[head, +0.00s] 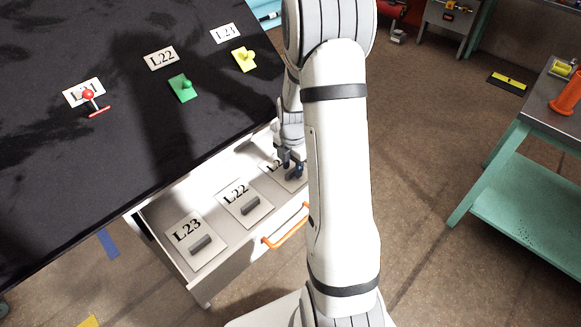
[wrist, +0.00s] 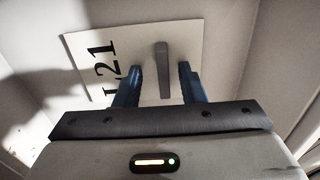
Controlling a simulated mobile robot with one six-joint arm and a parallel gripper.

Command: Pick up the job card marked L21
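The job card marked L21 (wrist: 200,40) lies in the open drawer, a white plate with a grey upright handle bar (wrist: 162,68). In the head view the card (head: 273,166) is at the drawer's right end, partly hidden by my gripper and arm. My gripper (head: 292,168) is over this card. In the wrist view my gripper (wrist: 160,85) has its two blue fingers apart, one on each side of the handle bar, with gaps between them and the bar. I cannot tell how far the fingertips are above the card.
Cards L22 (head: 240,205) and L23 (head: 192,243) lie in the same drawer (head: 160,206), which has an orange handle (head: 286,228). The black tabletop (head: 60,150) above it holds labels, a red-knobbed piece (head: 89,96), a green piece (head: 183,90) and a yellow piece (head: 244,62).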

